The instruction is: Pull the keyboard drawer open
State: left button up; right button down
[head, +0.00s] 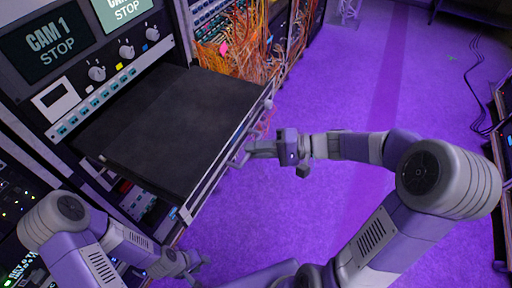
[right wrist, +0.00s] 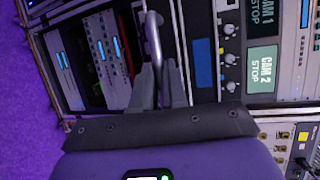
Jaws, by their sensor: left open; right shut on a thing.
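The keyboard drawer (head: 180,125) is a flat dark panel that stands out from the rack below the control panel in the head view. Its front edge faces right. My right gripper (head: 248,152) is at that front edge. In the right wrist view, the right gripper (right wrist: 160,88) has its two fingers shut on a thin metal handle bar (right wrist: 153,40). The bar's contact inside the fingers is partly hidden. My left gripper (head: 192,264) is open and empty, low in the head view, below the drawer's near corner and apart from it.
The rack's control panel (head: 105,75) has knobs and screens reading CAM 1 STOP. Orange cables (head: 240,50) hang in a tangle behind the drawer. Loose black cables (head: 474,85) lie on the floor at right. The purple floor (head: 335,85) right of the drawer is clear.

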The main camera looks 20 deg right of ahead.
jog(key=c, duration=1.2)
grip_release()
jog(key=p+v, duration=0.1)
jog(key=v, duration=0.6)
jog(key=shift+s+d+p, duration=0.15)
jog(key=shift+d+p, duration=0.15)
jog(key=s+a+f+n+g+h+p, duration=0.1)
jog(key=s+a+f+g+h, duration=0.1)
jog(key=f, duration=0.9)
jog(key=s+a+f+n+g+h+p, duration=0.1)
jog(key=s+a+f+h, duration=0.3)
jog(key=f, duration=0.8)
jog(key=s+a+f+n+g+h+p, duration=0.1)
jog(key=s+a+f+g+h, duration=0.2)
jog(key=a+f, duration=0.4)
notch_tip(320, 180, down, 5)
jog(key=shift+s+f+h, duration=0.1)
jog(key=shift+s+h, duration=0.1)
jog(key=shift+h, duration=0.5)
